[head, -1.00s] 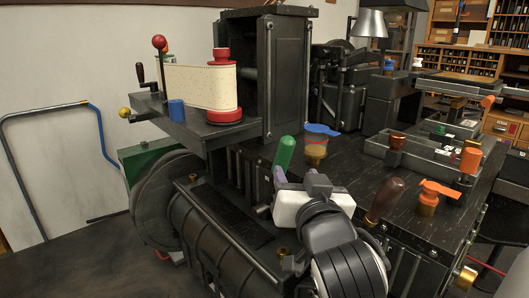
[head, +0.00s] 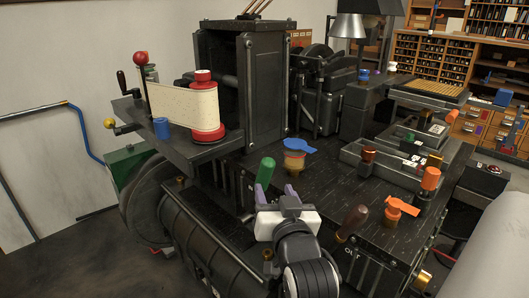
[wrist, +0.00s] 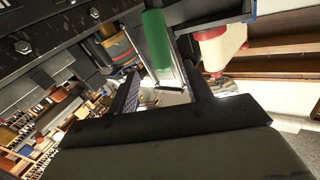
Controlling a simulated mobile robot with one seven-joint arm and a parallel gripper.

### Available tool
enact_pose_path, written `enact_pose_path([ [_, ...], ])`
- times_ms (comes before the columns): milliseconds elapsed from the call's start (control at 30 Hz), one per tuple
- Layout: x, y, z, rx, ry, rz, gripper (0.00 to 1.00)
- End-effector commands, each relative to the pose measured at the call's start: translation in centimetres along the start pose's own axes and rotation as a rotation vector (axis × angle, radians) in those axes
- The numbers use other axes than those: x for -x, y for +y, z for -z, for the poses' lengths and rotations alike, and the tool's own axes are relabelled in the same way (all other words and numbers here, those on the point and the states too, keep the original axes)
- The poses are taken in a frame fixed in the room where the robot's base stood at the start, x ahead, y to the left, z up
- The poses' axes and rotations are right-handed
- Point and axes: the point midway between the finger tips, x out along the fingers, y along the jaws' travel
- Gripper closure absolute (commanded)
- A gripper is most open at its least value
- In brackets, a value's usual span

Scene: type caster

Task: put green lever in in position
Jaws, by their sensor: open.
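The green lever (head: 266,171) has a rounded handle that stands up, slightly tilted, at the near edge of the black machine. My gripper (head: 275,190) is open just below and in front of the handle, its purple fingers pointing up and away. In the wrist view the green handle (wrist: 157,40) shows between the two open fingers (wrist: 163,88), beyond their tips or level with them; the exact depth is unclear. A pale metal rod continues from the handle. I see no clear contact between finger and lever. The lever's base is hidden by my gripper in the head view.
A blue-topped jar (head: 296,155) stands right of the lever. A dark brown handle (head: 352,221) rises close to the right of my wrist. An orange-topped knob (head: 400,210) is farther right. A paper roll with red ends (head: 205,110) is at back left.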

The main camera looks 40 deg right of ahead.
Motion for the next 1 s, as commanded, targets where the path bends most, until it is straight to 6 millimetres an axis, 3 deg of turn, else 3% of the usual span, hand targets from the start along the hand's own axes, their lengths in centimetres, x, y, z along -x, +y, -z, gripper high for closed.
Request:
enact_pose_path([
  [300,-7.0,-0.1,0.2,0.002,-0.002,0.001,0.50],
  [500,-9.9,-0.1,0.1,0.001,-0.001,0.001,0.50],
  [933,-11.1,0.0,0.0,0.001,0.000,0.001,0.50],
  [1000,-11.1,0.0,0.0,0.001,0.000,0.000,0.57],
])
